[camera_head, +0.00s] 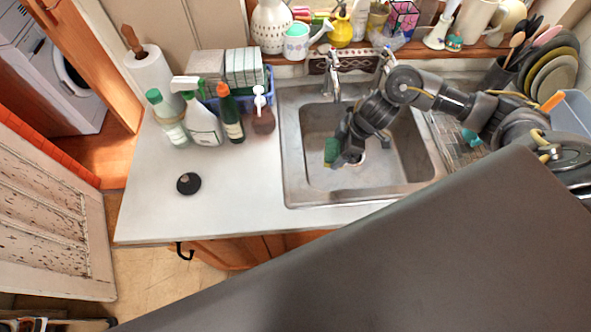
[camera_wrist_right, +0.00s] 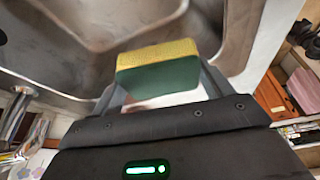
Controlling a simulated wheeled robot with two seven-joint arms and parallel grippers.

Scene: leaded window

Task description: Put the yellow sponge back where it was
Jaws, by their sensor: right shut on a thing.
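The sponge (camera_wrist_right: 158,68) is yellow on one face and green on the other. In the right wrist view it sits between the fingers of my right gripper (camera_wrist_right: 160,85), which is shut on it. In the head view the sponge (camera_head: 331,150) shows mostly its green side, and my right gripper (camera_head: 340,158) holds it over the left part of the sink basin. I cannot tell its exact height above the basin. My left gripper is not in view.
The metal sink (camera_head: 300,190) has a faucet (camera_head: 336,85) at its back. Left of it, a blue caddy (camera_head: 268,80) and several bottles, including a white spray bottle (camera_head: 203,122), stand on the white counter (camera_head: 250,195). A black round stopper (camera_head: 188,183) lies there. The counter's front middle is clear.

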